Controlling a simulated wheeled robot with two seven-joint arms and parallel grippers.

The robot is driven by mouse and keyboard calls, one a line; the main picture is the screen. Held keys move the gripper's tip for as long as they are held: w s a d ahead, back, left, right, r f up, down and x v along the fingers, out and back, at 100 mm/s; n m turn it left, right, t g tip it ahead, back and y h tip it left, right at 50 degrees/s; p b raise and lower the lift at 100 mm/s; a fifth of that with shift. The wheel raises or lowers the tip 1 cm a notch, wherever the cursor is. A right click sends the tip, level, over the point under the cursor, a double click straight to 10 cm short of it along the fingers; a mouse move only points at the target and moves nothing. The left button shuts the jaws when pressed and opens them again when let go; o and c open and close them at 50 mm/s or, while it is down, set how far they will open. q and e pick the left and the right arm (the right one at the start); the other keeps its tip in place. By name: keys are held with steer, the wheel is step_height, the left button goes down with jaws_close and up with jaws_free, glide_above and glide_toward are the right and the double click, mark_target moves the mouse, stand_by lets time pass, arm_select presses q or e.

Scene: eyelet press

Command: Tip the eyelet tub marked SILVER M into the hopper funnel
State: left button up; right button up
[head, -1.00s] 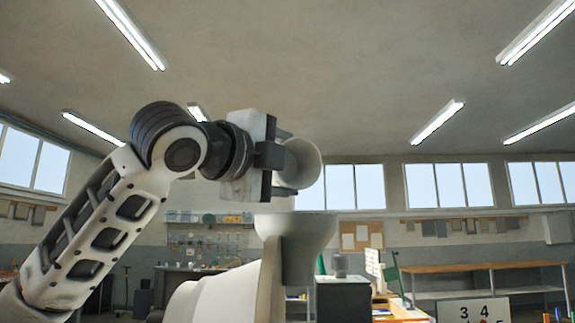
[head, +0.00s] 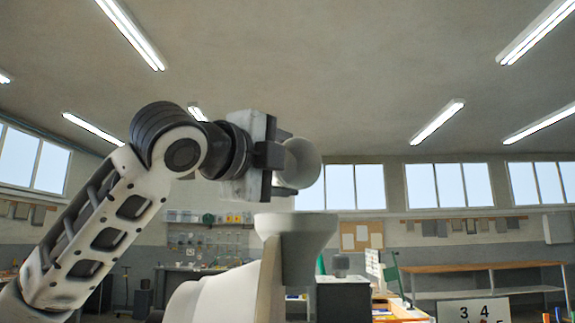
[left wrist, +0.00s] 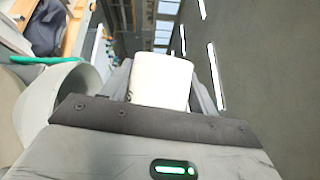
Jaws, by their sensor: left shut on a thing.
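My left gripper (head: 282,165) is shut on a pale tub (head: 303,163), raised above the hopper funnel (head: 297,226). In the head view the tub lies tipped on its side, its round end facing right and toward me. In the left wrist view the white tub (left wrist: 161,80) sits between the fingers; a dark mark at its lower left is too small to read. The funnel is a wide pale cup on top of the machine; its rim (left wrist: 82,80) shows at the left of the wrist view. The tub appears just above the funnel, apart from it. My right gripper is out of view.
The pale machine body (head: 225,293) stands below the funnel. The air above and right of the tub is clear.

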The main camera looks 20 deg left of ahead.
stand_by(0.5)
